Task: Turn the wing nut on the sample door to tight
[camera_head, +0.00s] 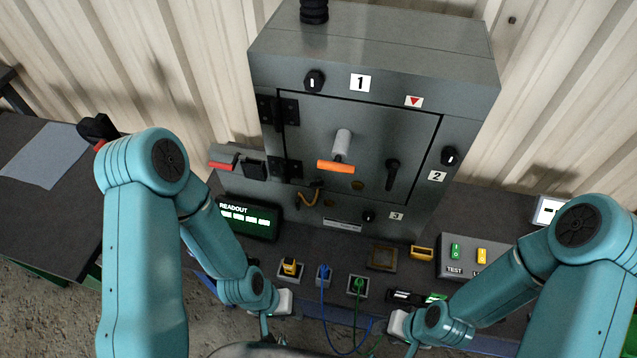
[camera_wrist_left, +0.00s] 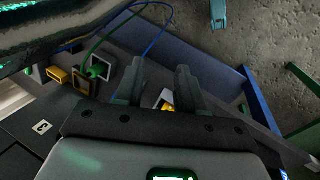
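The sample door (camera_head: 320,122) is the grey, shut front panel of the enclosure (camera_head: 380,50) in the head view, hinged on its left. A grey stem with an orange crossbar (camera_head: 336,167) stands out from its middle, and a black lever (camera_head: 392,175) is right of that. I cannot tell for sure which of these fittings is the wing nut. My left gripper (camera_head: 272,333) is low in front of the bench, well below the door. Its two fingers are apart and empty in the left wrist view (camera_wrist_left: 158,85). My right gripper (camera_head: 412,345) is low at the right, fingers unclear.
Black knobs stand by labels 1 (camera_head: 314,81), 2 (camera_head: 450,156) and 3 (camera_head: 369,216). A readout box (camera_head: 248,218), sockets with blue and green cables (camera_head: 324,274), and a test switch box (camera_head: 468,258) sit on the bench. A side table (camera_head: 45,215) is left.

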